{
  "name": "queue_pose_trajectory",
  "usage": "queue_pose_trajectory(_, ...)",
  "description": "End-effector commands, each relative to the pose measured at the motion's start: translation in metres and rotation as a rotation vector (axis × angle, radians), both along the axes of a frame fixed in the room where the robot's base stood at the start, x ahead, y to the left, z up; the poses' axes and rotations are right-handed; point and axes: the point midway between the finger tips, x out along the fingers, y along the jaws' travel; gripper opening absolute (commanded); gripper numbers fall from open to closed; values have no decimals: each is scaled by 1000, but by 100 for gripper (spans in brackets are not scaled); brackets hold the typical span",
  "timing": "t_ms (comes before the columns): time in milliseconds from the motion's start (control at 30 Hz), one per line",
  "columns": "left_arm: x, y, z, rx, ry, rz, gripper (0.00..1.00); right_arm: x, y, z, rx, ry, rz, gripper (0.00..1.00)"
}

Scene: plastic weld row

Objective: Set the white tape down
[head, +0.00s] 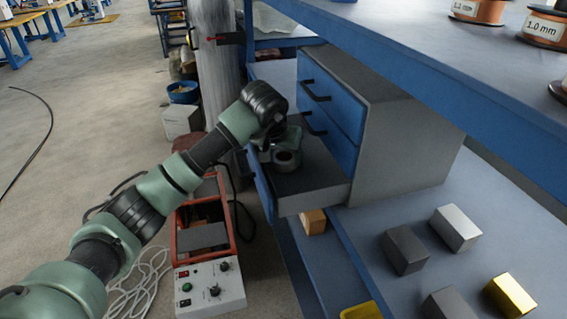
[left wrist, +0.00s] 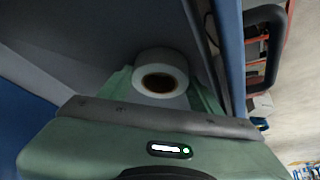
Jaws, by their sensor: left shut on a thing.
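The white tape (left wrist: 178,62) is a pale roll with a dark round hole, seen in the left wrist view between the green fingers of my left gripper (left wrist: 160,88). In the head view the tape (head: 287,158) shows inside the open drawer (head: 318,186), near its left end. My left gripper (head: 280,146) is shut on the tape and reaches down into the drawer. The wrist partly hides the fingers, and I cannot tell whether the tape touches the drawer floor. My right gripper is not in view.
The grey cabinet (head: 395,140) has other blue-fronted drawers with black handles. Several metal blocks (head: 455,228) lie on the bench at lower right. Wire spools (head: 478,10) stand on the shelf above. A red-framed machine (head: 205,240) stands left of the drawer.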

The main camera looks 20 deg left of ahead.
Motion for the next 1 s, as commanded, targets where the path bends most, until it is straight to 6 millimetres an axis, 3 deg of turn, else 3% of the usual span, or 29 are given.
queue_pose_trajectory(367, 2, 0, -3, 0, -3, -1, 24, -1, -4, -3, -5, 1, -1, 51)
queue_pose_trajectory(400, 2, 0, -4, 0, -3, -1, 67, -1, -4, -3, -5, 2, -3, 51)
queue_pose_trajectory(433, 2, 0, -3, 0, -3, 0, 73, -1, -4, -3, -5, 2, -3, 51)
queue_pose_trajectory(767, 2, -1, 1, -1, -3, -2, 73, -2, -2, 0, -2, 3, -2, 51)
queue_pose_trajectory(1000, -14, 1, 30, 1, -9, -2, 73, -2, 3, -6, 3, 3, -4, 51)
